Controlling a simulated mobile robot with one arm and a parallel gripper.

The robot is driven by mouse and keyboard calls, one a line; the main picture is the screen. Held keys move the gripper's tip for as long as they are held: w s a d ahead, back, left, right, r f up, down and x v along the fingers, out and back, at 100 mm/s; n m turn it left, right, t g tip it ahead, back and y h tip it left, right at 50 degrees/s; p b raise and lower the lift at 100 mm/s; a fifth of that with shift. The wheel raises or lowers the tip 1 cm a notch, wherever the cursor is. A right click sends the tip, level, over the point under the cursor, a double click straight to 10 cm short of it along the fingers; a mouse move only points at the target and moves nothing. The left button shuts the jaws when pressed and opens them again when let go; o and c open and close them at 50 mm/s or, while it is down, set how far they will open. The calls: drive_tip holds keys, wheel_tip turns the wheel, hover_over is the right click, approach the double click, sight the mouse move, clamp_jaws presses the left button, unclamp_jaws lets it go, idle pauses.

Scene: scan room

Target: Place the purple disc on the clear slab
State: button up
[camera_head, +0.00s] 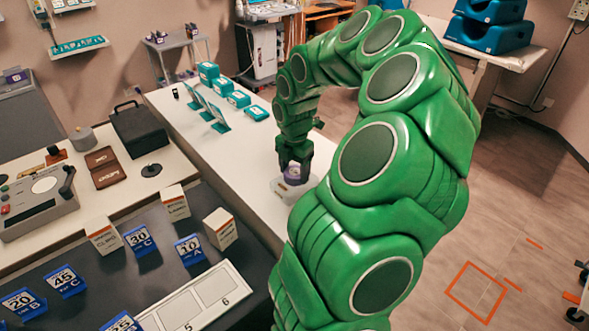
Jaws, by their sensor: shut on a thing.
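My green arm reaches across the middle of the view, and my gripper (293,166) points down over the long white table. It is shut on the purple disc (292,175), which shows just below the fingers. The clear slab (283,192) lies on the table directly under the disc; its pale edges show around it. I cannot tell whether the disc touches the slab or hangs slightly above it. My fingers hide part of the disc.
Teal boxes and upright cards (222,119) stand at the table's far end. The dark counter in front holds blue numbered cards (140,239), white boxes (104,238) and a numbered white strip (190,306). A control panel (38,201) is at left. Bare table surrounds the slab.

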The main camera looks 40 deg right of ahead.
sight(294, 172)
drive_tip(key=shift+f, duration=0.1)
drive_tip(key=o, duration=1.1)
wheel_tip(294, 172, up, 12)
drive_tip(key=shift+r, duration=0.2)
